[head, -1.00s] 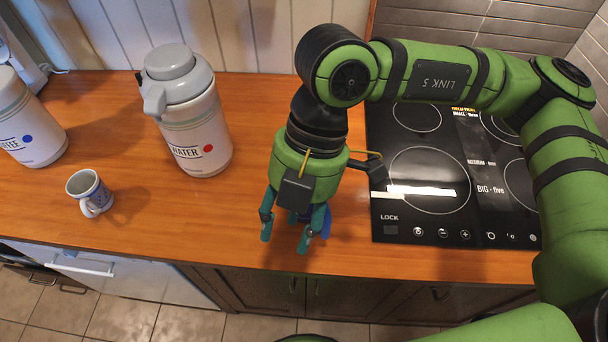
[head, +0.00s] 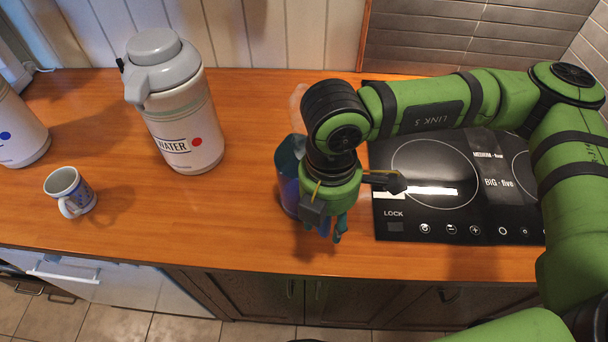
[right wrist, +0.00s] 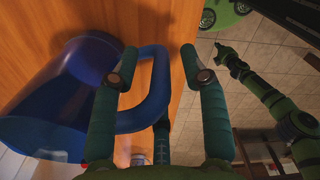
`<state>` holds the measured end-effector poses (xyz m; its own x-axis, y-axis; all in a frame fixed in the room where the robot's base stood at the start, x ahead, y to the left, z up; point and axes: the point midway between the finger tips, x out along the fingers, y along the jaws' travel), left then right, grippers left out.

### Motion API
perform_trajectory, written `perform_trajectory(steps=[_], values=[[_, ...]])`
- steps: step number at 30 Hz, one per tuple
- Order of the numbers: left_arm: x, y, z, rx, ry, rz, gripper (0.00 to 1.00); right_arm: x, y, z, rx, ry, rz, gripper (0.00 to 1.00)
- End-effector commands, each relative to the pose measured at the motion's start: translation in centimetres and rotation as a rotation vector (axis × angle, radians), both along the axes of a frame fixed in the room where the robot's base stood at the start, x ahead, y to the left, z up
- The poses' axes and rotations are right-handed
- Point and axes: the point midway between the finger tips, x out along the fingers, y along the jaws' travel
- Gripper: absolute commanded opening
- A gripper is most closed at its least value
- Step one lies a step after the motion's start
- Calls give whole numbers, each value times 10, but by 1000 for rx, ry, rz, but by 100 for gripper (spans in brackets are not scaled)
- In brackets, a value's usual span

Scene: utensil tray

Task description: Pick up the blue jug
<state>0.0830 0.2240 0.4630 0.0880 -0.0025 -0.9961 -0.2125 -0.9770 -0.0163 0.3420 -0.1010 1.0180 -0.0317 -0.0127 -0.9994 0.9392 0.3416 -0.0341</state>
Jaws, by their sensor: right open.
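The blue jug (head: 287,178) stands on the wooden counter left of the stove in the head view, partly hidden behind my right gripper (head: 331,233). In the right wrist view the blue jug (right wrist: 45,105) fills the left side, its handle loop reaching right. My right gripper (right wrist: 160,52) is open there. The handle's outer bar lies between its two fingers in the picture, and the left finger crosses the loop's opening. I see no grip; the exact depth is unclear. Another green arm, seemingly my left, shows at the right with its gripper (right wrist: 231,58) small.
A white-and-grey water jug (head: 178,115) and a small patterned mug (head: 70,190) stand to the left. Another white container (head: 20,130) is at the left edge. The black stove (head: 450,200) lies right of my gripper. The counter between mug and blue jug is clear.

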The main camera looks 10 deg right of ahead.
Motion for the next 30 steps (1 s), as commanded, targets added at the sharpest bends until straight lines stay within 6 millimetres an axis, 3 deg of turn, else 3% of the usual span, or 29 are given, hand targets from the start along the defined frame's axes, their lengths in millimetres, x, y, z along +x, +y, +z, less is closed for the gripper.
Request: perform_trajectory(steps=[5,12,13,15,16,30], values=[[0,0,7,0,-1,-1,0,0,0,-18,1,0,0,45],[1,-1,6,-1,-2,-2,0,0,0,-21,2,-2,0,45],[1,-1,6,-1,-2,-2,0,0,0,-21,2,-2,0,37],[1,-1,6,-1,-2,-2,0,0,0,-21,2,-2,1,9],[1,-1,6,-1,-2,-2,0,0,0,-21,2,-2,1,0],[3,-1,8,-1,-6,-2,0,3,0,-17,3,-4,0,0]])
